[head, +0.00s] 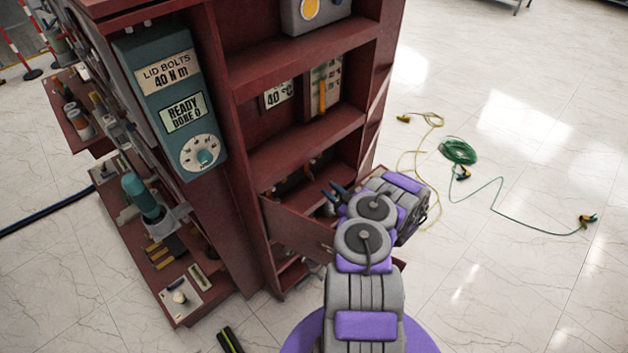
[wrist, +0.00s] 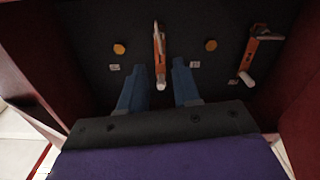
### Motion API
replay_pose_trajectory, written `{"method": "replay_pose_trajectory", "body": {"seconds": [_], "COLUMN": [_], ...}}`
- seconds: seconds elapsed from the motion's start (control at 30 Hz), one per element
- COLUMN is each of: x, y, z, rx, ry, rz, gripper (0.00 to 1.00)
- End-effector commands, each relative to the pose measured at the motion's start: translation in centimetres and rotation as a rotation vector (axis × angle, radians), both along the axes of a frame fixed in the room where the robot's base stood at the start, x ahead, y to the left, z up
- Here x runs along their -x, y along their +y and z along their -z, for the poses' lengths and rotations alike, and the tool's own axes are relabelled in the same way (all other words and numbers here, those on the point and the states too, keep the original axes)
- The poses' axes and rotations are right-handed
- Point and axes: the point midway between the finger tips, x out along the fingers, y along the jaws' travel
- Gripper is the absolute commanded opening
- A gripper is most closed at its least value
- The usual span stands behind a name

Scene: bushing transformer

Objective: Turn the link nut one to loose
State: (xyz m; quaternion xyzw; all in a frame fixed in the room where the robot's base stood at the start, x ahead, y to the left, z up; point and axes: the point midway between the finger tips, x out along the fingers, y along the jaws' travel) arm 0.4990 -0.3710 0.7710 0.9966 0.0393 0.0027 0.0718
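In the wrist view, two small orange-yellow nuts sit on a dark panel (wrist: 85,30): a left nut (wrist: 119,49) and a right nut (wrist: 211,45). A small pale label is below each, too small to read, so I cannot tell which is link nut one. Between them is an orange bar with a grey-white end (wrist: 160,55). My gripper (wrist: 160,72) is open, its two blue fingers apart and pointing at the panel below the nuts, with nothing visibly held. In the head view, my gripper (head: 335,192) is at the cabinet's low compartment; the nuts are not distinguishable there.
A second orange bar (wrist: 247,62) is at the right of the panel. Red walls close in both sides. In the head view, a red flap (head: 297,229) stands beside my arm on the red cabinet (head: 300,130). Cables (head: 458,152) lie on the right floor.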

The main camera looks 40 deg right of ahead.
Motion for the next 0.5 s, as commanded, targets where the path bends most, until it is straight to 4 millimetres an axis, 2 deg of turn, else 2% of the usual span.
{"method": "replay_pose_trajectory", "body": {"seconds": [0.1, 0.3, 0.5], "x": [-2.5, -6.1, -8.3], "y": [0.2, 0.5, 0.6], "z": [0.1, 0.2, 0.1], "rx": [0.002, 0.001, -0.001], "ry": [-0.003, -0.001, -0.001], "rz": [-0.002, -0.003, -0.001], "gripper": [0.32, 0.32, 0.32]}}
